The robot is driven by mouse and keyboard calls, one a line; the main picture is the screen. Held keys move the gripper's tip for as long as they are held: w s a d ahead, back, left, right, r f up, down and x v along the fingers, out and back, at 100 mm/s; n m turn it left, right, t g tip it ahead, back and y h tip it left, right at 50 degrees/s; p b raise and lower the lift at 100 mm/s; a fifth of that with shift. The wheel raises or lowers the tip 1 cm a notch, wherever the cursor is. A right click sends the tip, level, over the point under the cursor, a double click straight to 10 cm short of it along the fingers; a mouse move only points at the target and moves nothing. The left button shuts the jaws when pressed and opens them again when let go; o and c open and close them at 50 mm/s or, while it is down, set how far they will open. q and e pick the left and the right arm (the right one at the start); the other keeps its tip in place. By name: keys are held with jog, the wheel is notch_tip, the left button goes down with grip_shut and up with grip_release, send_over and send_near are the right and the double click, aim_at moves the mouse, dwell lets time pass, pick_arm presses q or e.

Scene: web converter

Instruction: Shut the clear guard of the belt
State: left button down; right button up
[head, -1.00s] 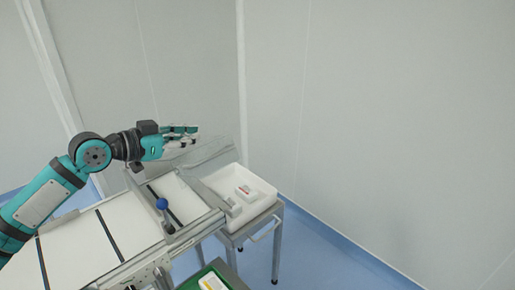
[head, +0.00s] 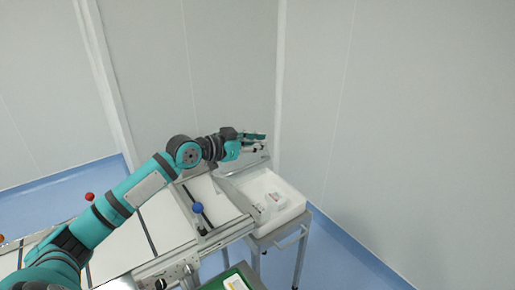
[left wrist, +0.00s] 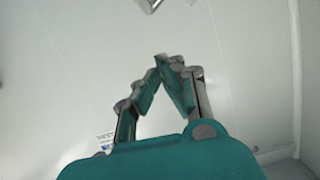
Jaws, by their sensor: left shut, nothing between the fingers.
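The clear guard (head: 243,166) of the belt shows as a faint see-through panel with a pale edge at the far end of the conveyor, standing tilted up. My left gripper (head: 264,142) is above its upper edge in the head view and covers part of it. I cannot tell whether they touch. In the left wrist view the left fingers (left wrist: 172,60) meet at the tips, with nothing between them. The white belt (head: 165,222) runs under my left arm. My right gripper is not in view.
A white tray (head: 302,207) with small white items stands on a metal stand at the belt's end. A blue ball knob (head: 197,208) rises beside the belt, and a red knob (head: 89,197) is farther left. A green crate (head: 247,269) is at the front. Walls stand close behind.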

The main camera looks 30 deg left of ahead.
pick_arm(q)
notch_tip(320, 180, down, 4)
jog(key=shift+w+a+f+p, duration=0.1)
jog(key=shift+w+p, duration=0.05)
jog(key=shift+p, duration=0.3)
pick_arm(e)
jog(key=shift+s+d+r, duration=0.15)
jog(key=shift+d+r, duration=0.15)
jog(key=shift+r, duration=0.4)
